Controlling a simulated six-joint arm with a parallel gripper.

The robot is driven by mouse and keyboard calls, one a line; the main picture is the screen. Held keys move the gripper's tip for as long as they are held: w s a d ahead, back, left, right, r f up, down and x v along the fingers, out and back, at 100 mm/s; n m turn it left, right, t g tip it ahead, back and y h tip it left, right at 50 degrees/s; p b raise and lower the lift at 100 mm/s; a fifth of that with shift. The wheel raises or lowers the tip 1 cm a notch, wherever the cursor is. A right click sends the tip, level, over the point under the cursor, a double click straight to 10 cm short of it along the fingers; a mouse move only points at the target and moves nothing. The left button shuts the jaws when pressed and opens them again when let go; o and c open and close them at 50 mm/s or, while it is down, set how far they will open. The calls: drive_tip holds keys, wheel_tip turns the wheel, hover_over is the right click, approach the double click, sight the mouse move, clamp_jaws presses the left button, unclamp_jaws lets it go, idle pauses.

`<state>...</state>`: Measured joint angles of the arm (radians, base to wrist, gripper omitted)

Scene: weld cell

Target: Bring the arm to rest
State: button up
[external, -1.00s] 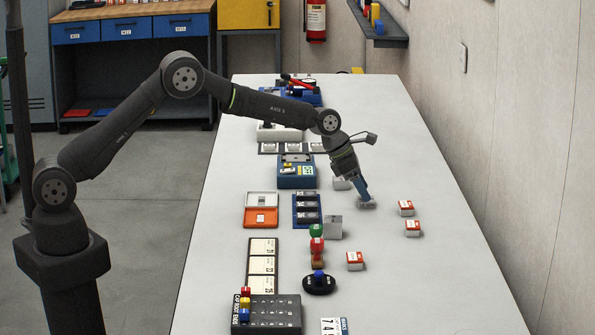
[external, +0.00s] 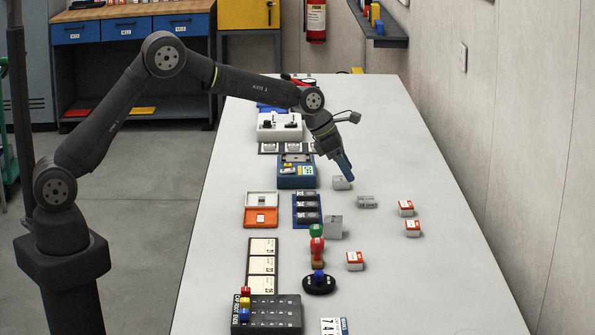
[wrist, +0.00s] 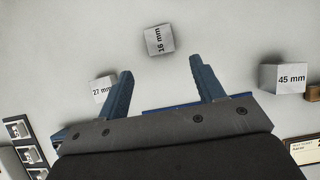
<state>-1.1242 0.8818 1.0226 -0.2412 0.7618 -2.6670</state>
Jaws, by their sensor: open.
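My arm reaches over the light grey table (external: 420,280) from the left. My gripper (external: 347,172) is open, tilted downward, above the table near a small grey block (external: 342,184). In the wrist view my gripper's blue fingers (wrist: 161,70) are spread with nothing held between them. The block marked 16 mm (wrist: 159,40) lies beyond the fingertips. The block marked 27 mm (wrist: 103,89) is beside the left finger and partly hidden by it. The block marked 45 mm (wrist: 283,78) is to the right.
Red-and-white boxes (external: 406,208) stand at the right. The table's far right is clear.

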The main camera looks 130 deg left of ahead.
sight(365, 199)
drive_tip(key=x, duration=0.8)
drive_tip(key=shift+w+a+f, duration=0.1)
drive_tip(key=shift+w+f, duration=0.05)
drive_tip(key=shift+f, duration=0.1)
drive_tip(key=shift+w+a+r, duration=0.1)
drive_tip(key=shift+a+r, duration=0.05)
drive_tip(key=shift+r, duration=0.15)
wheel_tip(365, 199, up, 4)
drive_tip(key=shift+f, duration=0.15)
drive_tip(key=w+d+r, duration=0.5)
drive_tip(key=d+r, duration=0.2)
drive_tip(key=d, duration=0.3)
drive_tip(key=s+d+m+h, duration=0.2)
drive_tip(key=s+d+m, duration=0.2)
drive_tip(key=d, duration=0.8)
drive_tip(key=s+d+m+h, duration=0.3)
drive_tip(key=d+m, duration=0.4)
drive_tip(key=d, duration=0.6)
drive_tip(key=s+d+m+h, duration=0.2)
drive_tip(key=s+d+m, duration=0.2)
drive_tip(key=d, duration=0.8)
drive_tip(key=shift+s+d+f+m+t+h, duration=0.3)
drive_tip(key=shift+d+m+h, duration=0.1)
drive_tip(key=shift+m, duration=0.3)
